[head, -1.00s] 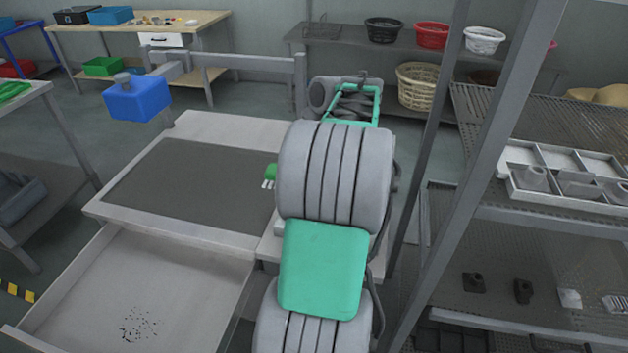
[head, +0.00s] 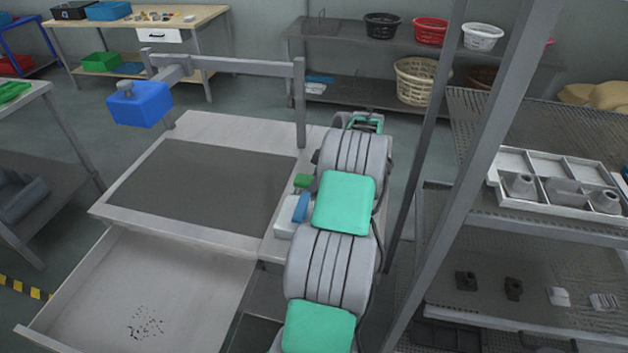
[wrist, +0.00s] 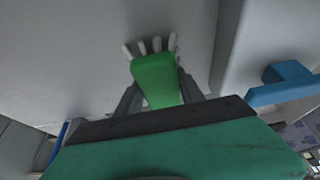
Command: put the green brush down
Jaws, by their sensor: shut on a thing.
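The green brush (wrist: 155,80) with white bristles is between the two dark fingers of my gripper (wrist: 160,90) in the wrist view. The gripper is shut on it. The bristles point away from the palm, over a plain light grey surface; I cannot tell whether they touch it. In the head view a small green part (head: 303,181), likely the brush, shows at the left side of my arm, above the right end of the bench (head: 215,128). My arm hides the gripper there.
A white block with a blue handle (head: 301,207) stands close by on the bench; the blue handle also shows in the wrist view (wrist: 282,85). A blue box (head: 140,104) hangs at the left. A metal rack (head: 475,210) stands at the right. The dark mat (head: 205,185) is clear.

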